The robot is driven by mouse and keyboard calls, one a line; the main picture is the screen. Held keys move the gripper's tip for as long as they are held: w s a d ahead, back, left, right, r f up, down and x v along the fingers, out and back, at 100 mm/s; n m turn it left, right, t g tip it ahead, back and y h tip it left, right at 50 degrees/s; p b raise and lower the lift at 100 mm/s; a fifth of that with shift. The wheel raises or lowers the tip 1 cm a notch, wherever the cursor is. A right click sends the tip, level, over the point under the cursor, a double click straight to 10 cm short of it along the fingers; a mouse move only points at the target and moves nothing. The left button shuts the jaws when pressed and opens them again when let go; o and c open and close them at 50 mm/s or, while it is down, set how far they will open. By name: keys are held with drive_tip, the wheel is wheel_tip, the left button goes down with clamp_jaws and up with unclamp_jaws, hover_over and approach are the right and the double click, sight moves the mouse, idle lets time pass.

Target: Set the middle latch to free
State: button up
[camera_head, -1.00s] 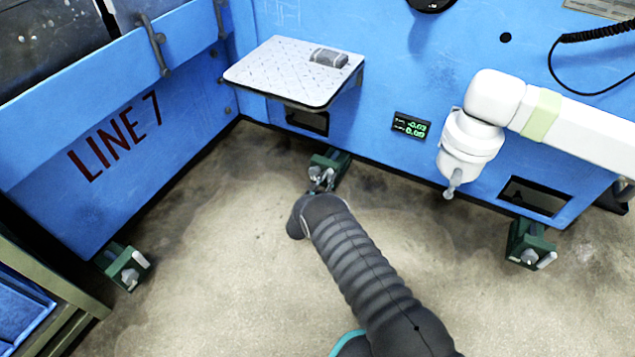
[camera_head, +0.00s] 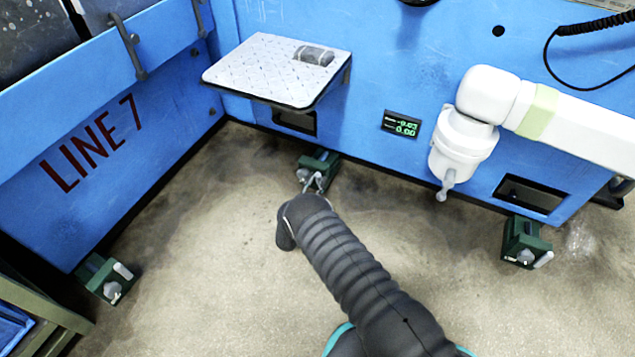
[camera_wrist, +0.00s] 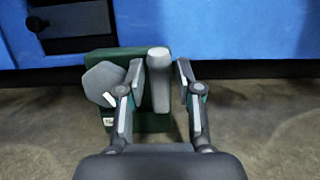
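The middle latch (camera_head: 324,160) is a dark green block on the floor at the foot of the blue machine wall. The wrist view shows its green body (camera_wrist: 110,56), a grey hexagonal knob on its left and a pale upright lever (camera_wrist: 159,80). My gripper (camera_wrist: 159,76) is open, with one finger on each side of the lever. Narrow gaps seem to show beside the lever, so I see no firm hold. In the head view my gripper (camera_head: 312,187) is at the latch's front, small and partly hidden by my wrist.
Similar green latches stand at the left (camera_head: 106,277) and right (camera_head: 525,243). A grey tread plate (camera_head: 265,68) juts from the wall above the middle latch. A white jointed arm (camera_head: 465,135) hangs at the right.

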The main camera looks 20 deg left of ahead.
drive_tip(key=shift+s, duration=0.1)
drive_tip(key=shift+s+a+f, duration=0.15)
drive_tip(key=shift+s, duration=0.1)
drive_tip(key=r+v, duration=0.1)
drive_tip(key=v, duration=0.4)
drive_tip(key=r+v, duration=0.1)
drive_tip(key=v, duration=0.4)
drive_tip(key=s+r+v, duration=0.1)
drive_tip(key=v, duration=0.4)
drive_tip(key=shift+s, duration=0.3)
